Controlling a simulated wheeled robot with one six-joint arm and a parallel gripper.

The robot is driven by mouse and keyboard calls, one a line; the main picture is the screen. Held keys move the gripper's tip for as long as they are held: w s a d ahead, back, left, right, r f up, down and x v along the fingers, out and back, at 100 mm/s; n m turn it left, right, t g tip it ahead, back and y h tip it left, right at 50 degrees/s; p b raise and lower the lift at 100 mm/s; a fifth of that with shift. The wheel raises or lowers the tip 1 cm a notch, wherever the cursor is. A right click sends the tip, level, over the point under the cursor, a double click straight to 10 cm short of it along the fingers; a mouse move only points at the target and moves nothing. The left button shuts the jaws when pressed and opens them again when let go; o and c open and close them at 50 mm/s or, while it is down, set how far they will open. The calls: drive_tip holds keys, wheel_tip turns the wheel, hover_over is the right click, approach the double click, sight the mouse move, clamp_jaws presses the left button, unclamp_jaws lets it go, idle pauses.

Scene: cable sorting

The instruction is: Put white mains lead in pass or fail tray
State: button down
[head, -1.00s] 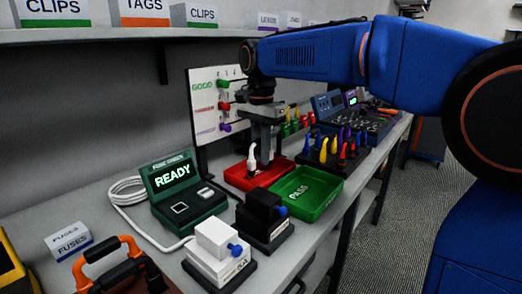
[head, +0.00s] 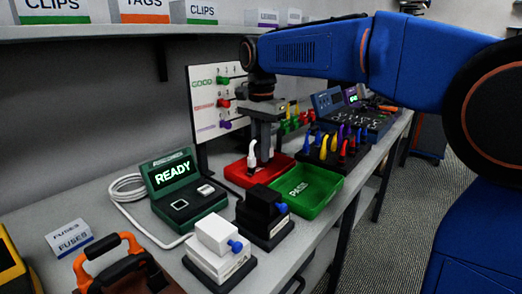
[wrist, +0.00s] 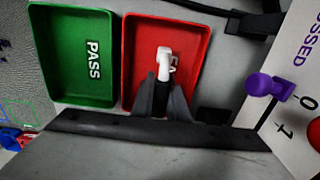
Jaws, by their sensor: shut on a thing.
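The white mains lead (head: 252,157) shows as a short, bent white plug end at the red tray. It also shows in the wrist view (wrist: 165,60), over the red tray's floor and partly covering its lettering. My gripper (head: 264,146) points down over the red tray and is shut on the lead; its fingers (wrist: 163,92) show in the wrist view. I cannot tell whether the lead touches the tray floor. The red tray (head: 236,174) is the fail tray by position beside the green one. The green pass tray (head: 325,199), marked PASS, is empty.
A green checker (head: 172,183) reading READY, with a coiled white cable (head: 122,190), stands at left. Black (head: 266,213) and white (head: 216,246) blocks stand in front. Colored leads (head: 345,150) stand in a black rack beyond the trays. A marked board (head: 205,110) stands behind.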

drive_tip(key=shift+f, duration=0.9)
idle(1.4)
drive_tip(key=c, duration=1.1)
unclamp_jaws()
drive_tip(key=shift+r, duration=4)
